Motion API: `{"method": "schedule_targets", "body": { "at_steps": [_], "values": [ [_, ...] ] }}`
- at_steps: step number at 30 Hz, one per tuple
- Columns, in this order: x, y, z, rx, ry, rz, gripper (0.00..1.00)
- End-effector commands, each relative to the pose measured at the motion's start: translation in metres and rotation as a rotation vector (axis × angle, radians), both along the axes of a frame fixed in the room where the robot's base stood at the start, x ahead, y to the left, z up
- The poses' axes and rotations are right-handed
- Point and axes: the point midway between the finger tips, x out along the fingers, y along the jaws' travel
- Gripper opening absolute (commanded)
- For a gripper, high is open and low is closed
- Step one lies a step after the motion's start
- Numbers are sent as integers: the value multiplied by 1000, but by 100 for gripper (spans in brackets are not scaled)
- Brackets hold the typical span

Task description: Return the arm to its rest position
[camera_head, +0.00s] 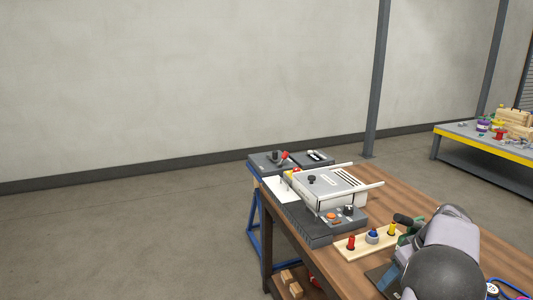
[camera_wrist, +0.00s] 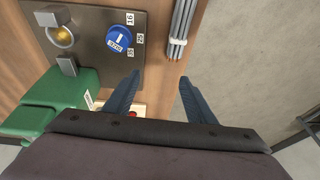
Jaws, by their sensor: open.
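In the wrist view my gripper (camera_wrist: 156,96) is open, its two dark blue fingers apart with nothing between them. It hangs above the right edge of the wooden table (camera_wrist: 196,62), with grey floor beyond. A dark panel (camera_wrist: 88,55) with a blue round knob (camera_wrist: 119,39) lies left of the fingers, apart from them. In the head view part of my arm shows at the lower right over the wooden table (camera_head: 400,185); the fingers are hidden there.
A green object (camera_wrist: 60,100) stands left of my gripper, and grey rods (camera_wrist: 182,30) lie above it. In the head view a white device (camera_head: 330,187) and a board with coloured pegs (camera_head: 362,245) stand on the table. A yellow-edged bench (camera_head: 480,148) is at right. Floor at left is clear.

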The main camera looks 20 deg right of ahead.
Motion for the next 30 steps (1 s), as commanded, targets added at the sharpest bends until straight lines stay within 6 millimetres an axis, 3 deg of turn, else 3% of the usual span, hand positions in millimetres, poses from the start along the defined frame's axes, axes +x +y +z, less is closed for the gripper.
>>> {"method": "schedule_targets", "body": {
  "at_steps": [1,3,7,11,15,18,21,25,30],
  "values": [
    [15,33,9,13,23,12,51],
    [28,78,13,29,64,11,51],
    [35,166,17,41,141,8,51],
    [20,249,19,31,210,8,51],
    [-15,320,17,1,264,12,51],
    [-44,354,15,-21,290,14,51],
    [-68,376,11,-41,304,16,51],
    [-89,390,8,-57,313,16,51],
    [-99,395,5,-64,317,14,51]
  ]
}}
